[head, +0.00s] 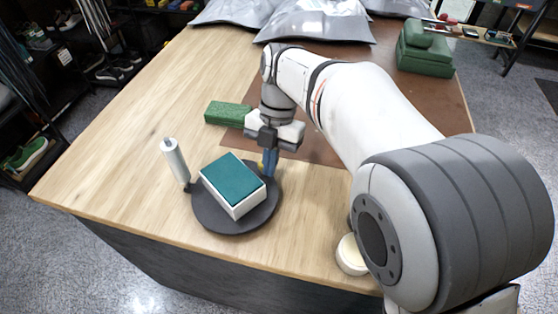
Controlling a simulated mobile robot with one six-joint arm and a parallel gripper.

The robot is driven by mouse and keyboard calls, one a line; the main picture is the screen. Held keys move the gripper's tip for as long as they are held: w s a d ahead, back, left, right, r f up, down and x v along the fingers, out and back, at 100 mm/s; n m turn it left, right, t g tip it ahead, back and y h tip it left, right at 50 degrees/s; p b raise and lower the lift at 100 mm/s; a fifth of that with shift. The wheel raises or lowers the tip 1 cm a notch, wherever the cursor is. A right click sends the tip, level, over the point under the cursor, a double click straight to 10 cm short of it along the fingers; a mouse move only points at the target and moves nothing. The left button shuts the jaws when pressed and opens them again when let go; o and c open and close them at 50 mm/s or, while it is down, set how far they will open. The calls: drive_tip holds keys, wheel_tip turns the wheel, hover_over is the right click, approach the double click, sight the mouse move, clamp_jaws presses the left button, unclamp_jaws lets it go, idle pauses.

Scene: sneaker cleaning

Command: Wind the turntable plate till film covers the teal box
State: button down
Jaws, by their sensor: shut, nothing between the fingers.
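The teal-topped box (233,181) with white sides sits on the dark round turntable plate (215,220). No film shows on the box's teal lid at this size. A white film roll (175,161) stands upright at the left edge of the plate, on a dark base. My gripper (268,168) points down at the plate's far right edge, just beside the box. Its blue fingers are together with nothing seen between them. Whether the fingers touch the plate or the yellow thing I cannot tell.
A green block (227,113) lies behind the plate on the wooden table (130,150). A brown mat (340,152) lies under my arm. Grey bags (318,22) and stacked green boxes (425,50) are at the back. A round cream tub (351,256) is near the front edge. The table's left is clear.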

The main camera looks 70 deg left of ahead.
sight(256, 170)
drive_tip(key=shift+s+a+r+n+t+h+p, duration=0.1)
drive_tip(key=shift+s+a+n+t+h+p, duration=0.2)
drive_tip(key=shift+a+n+p, duration=0.65)
drive_tip(key=shift+s+a+r+n+t+h+p, duration=0.1)
drive_tip(key=shift+s+a+n+t+p, duration=0.3)
drive_tip(key=shift+n+p, duration=0.7)
drive_tip(key=shift+s+a+f+n+t+p, duration=0.15)
drive_tip(key=shift+a+n+t+p, duration=0.25)
drive_tip(key=shift+a+n, duration=0.45)
drive_tip(key=shift+s+a+n+p, duration=0.15)
drive_tip(key=shift+s+n+p, duration=0.35)
drive_tip(key=shift+n, duration=0.1)
